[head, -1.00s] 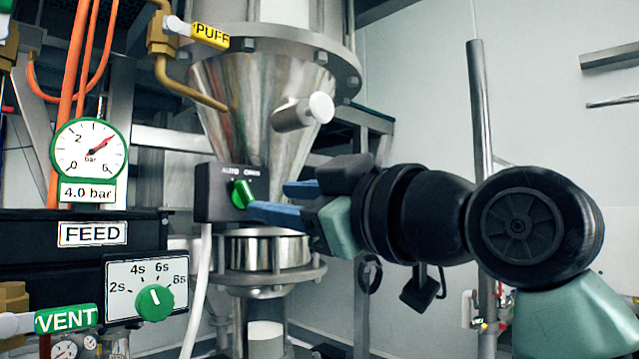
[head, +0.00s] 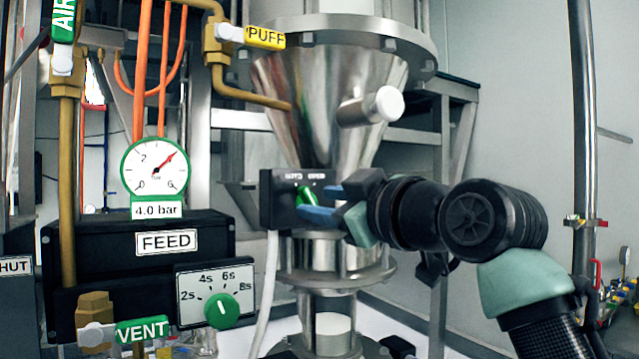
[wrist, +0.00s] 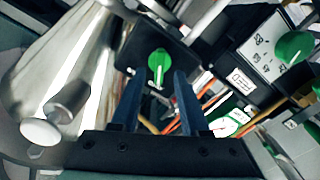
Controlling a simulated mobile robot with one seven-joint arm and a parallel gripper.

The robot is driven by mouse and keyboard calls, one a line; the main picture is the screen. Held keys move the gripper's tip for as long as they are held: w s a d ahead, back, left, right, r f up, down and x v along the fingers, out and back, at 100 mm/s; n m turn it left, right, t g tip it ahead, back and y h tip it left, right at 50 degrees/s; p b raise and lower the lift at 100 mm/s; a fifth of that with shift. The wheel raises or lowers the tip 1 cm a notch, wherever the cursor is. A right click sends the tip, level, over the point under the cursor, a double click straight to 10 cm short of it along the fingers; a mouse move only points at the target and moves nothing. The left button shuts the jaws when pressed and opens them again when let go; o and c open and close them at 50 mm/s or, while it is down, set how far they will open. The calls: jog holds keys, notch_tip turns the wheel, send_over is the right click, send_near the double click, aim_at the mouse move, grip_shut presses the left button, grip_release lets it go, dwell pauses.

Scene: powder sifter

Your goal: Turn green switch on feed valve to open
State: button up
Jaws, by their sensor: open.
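The switch handle leans to the upper left in the head view. In the wrist view the green switch (wrist: 158,62) lies between and just beyond the two fingertips (wrist: 157,76). I cannot tell whether either finger touches it.
A white side port (head: 370,106) sticks out of the steel cone (head: 320,100) above my gripper. At left are the FEED box (head: 140,270), a timer with a green knob (head: 222,310), a pressure gauge (head: 155,170), and PUFF (head: 265,38) and VENT (head: 142,330) handles.

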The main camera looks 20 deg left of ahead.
jog(key=shift+w+a+r, duration=0.1)
jog(key=shift+w+a, duration=0.15)
jog(key=shift+a, duration=0.15)
jog(key=shift+w+a, duration=0.15)
jog(key=shift+w, duration=0.15)
grip_shut()
